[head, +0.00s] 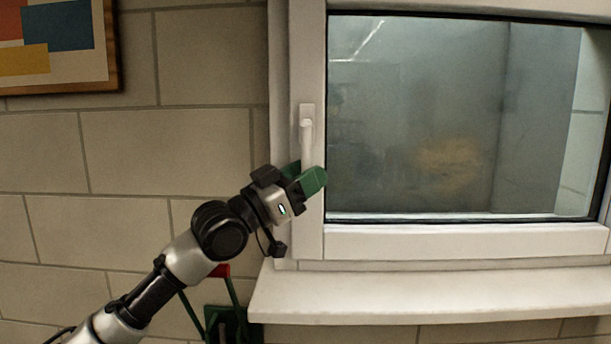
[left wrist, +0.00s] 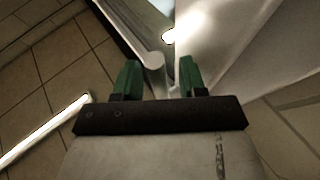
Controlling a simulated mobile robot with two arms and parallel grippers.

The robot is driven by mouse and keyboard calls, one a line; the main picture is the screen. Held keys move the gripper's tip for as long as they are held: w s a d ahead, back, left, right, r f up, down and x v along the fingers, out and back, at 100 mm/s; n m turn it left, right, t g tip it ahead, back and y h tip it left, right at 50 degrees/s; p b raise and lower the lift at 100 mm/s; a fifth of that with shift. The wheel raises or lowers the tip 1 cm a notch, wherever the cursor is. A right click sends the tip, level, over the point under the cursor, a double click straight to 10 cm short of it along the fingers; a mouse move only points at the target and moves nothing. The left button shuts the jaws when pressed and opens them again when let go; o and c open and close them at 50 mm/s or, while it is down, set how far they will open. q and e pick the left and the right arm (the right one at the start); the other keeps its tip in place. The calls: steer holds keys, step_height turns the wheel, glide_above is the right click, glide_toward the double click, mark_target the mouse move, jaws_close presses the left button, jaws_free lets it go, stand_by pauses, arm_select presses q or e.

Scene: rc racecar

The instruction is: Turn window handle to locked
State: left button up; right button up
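The white window handle (head: 306,130) is on the left side of the white window frame (head: 311,60). Its upper part shows in the head view and its grip hangs down; the lower end is hidden behind my left gripper (head: 302,173). The gripper has green fingers and is at the handle's lower end. In the left wrist view, the fingers are apart and the rounded white handle (left wrist: 154,66) lies between them, with a visible gap on the right finger's side. Whether a finger touches it I cannot tell. My right gripper is not in view.
A white sill (head: 430,294) juts out below the window. The window pane (head: 420,110) is closed in its frame. A picture (head: 60,50) hangs on the tiled wall at upper left. A green and red object (head: 228,318) stands below my left arm.

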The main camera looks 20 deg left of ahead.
arm_select(q)
steer(key=shift+r, duration=0.1)
steer(key=b+v, duration=0.5)
steer(key=v, duration=0.6)
stand_by(0.5)
